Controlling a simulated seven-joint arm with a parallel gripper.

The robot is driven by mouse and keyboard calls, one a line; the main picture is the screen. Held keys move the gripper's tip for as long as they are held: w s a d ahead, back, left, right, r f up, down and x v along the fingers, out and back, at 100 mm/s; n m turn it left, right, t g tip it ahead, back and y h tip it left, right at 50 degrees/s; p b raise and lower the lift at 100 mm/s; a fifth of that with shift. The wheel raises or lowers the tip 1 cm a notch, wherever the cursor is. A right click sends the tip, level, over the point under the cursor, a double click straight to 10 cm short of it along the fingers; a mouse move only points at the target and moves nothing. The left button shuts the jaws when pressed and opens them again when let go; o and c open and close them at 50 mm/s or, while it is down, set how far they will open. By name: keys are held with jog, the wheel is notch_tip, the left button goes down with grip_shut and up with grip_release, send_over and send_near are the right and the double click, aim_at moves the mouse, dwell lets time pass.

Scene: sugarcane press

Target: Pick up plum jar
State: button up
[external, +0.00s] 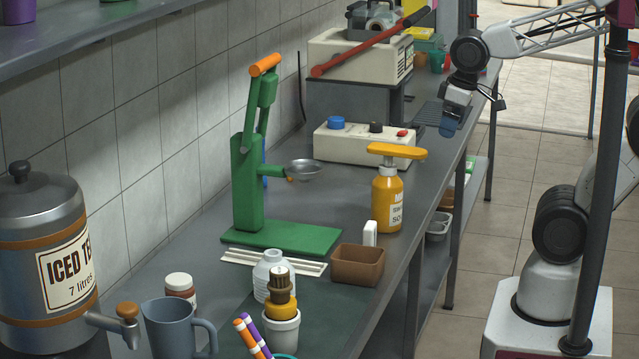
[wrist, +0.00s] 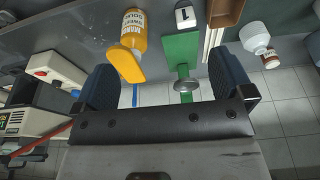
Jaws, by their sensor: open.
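A small jar with a white lid and a reddish-brown body (external: 180,287) stands on the counter behind the blue-grey jug, near the wall. It looks like the plum jar, but its label is too small to read. It also shows in the wrist view (wrist: 270,60) at the upper right, beside a white bottle. My gripper (external: 451,126) is at the far right of the counter, high up and well away from the jar. In the wrist view its two dark blue fingers (wrist: 166,84) are spread wide with nothing between them.
The yellow pump bottle (external: 387,200), green press (external: 248,185), brown box (external: 358,265) and white bottle (external: 272,272) stand between my gripper and the jar. The jug (external: 168,328) and iced tea urn (external: 45,255) are close to the jar. Some counter around the press is bare.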

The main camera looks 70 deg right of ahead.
jog(key=shift+w+a, duration=0.1)
jog(key=m+t+y, duration=0.2)
jog(key=m+y, duration=1.1)
jog(key=m, duration=0.9)
send_over(199, 303)
jog(key=d, duration=0.2)
jog(key=f, duration=2.6)
jog(key=shift+s+d+f, duration=0.15)
jog(key=shift+s+f, duration=0.2)
jog(key=shift+s, duration=0.05)
jog(key=shift+x, duration=1.3)
